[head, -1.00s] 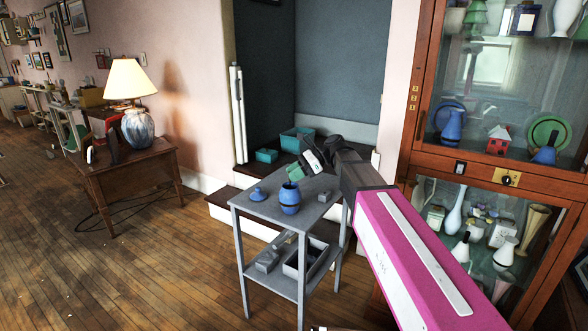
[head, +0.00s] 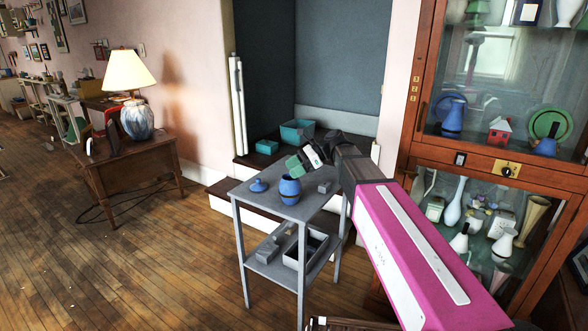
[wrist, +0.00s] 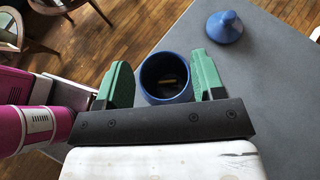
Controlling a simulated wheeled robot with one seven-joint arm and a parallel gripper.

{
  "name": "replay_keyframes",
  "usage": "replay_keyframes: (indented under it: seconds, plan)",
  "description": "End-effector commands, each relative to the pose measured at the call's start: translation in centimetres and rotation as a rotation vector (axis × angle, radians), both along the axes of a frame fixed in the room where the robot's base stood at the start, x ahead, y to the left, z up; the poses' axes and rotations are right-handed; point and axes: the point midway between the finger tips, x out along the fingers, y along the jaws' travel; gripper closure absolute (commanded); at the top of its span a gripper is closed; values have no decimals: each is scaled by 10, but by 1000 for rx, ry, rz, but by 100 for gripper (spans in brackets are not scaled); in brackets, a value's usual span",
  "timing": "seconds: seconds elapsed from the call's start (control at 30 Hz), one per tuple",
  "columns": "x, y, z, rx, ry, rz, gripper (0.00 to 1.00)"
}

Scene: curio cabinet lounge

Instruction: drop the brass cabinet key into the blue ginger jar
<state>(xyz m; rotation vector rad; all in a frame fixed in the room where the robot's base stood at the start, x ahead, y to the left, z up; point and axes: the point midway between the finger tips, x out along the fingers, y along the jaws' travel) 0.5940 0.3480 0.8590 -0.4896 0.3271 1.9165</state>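The blue ginger jar (head: 290,190) stands upright and uncovered on a small grey table (head: 238,197). Its blue lid (head: 258,186) lies on the table to the left of it. In the wrist view the jar (wrist: 146,84) opens toward the camera, and a small brass-coloured piece (wrist: 168,82), which looks like the key, shows inside it. My gripper (wrist: 165,78) is open, with its green fingers apart on either side of the jar's mouth and nothing between them. In the head view my gripper (head: 294,167) is just above the jar.
A small grey object (head: 325,187) lies on the tabletop right of the jar. The lower shelf (head: 280,273) holds a grey box. A glass-fronted cabinet (head: 398,150) full of ornaments stands at right. A lamp table (head: 140,172) stands at left, with open floor between.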

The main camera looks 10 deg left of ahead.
Motion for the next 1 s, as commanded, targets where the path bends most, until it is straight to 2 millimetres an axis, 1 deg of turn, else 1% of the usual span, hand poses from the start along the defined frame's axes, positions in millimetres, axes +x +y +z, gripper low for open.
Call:
replay_keyframes:
  seconds: [0.13, 0.27, 0.5, 0.7, 0.83, 1.0]
  plan:
    - [2, -3, 2, 0, 0, -1, 38]
    - [7, -15, 9, 0, 0, -1, 38]
    - [23, -52, 31, 1, -1, -3, 38]
    - [33, -76, 45, 0, 0, -1, 38]
    - [35, -84, 50, 0, 0, -1, 38]
    - [36, -88, 52, 0, 0, 0, 38]
